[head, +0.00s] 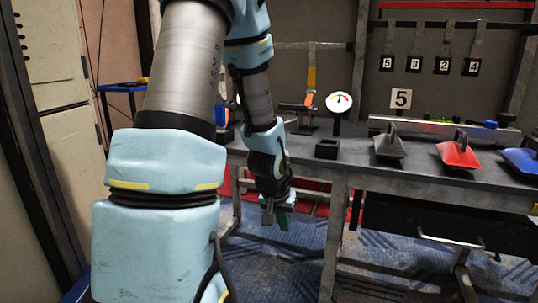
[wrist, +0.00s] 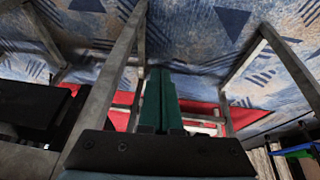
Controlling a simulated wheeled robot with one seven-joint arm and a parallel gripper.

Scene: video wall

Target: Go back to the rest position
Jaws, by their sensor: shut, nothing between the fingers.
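My gripper (head: 279,215) hangs at the end of my arm, pointing down, in front of the near-left side of a dark workbench (head: 318,167). It is below the level of the bench top and looks clear of it. In the wrist view my gripper (wrist: 158,75) shows two green fingers lying together with nothing between them. Beyond the fingers are the blue patterned floor (wrist: 215,50) and grey metal frame legs (wrist: 270,55).
On the bench stand a round gauge (head: 339,102), a small black block (head: 327,149), and grey (head: 390,146), red (head: 460,153) and blue (head: 520,160) handled pieces. Numbered tags (head: 429,65) hang on the back wall. A black drawer unit (head: 440,225) sits under the bench. Patterned carpet (head: 380,270) lies in front.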

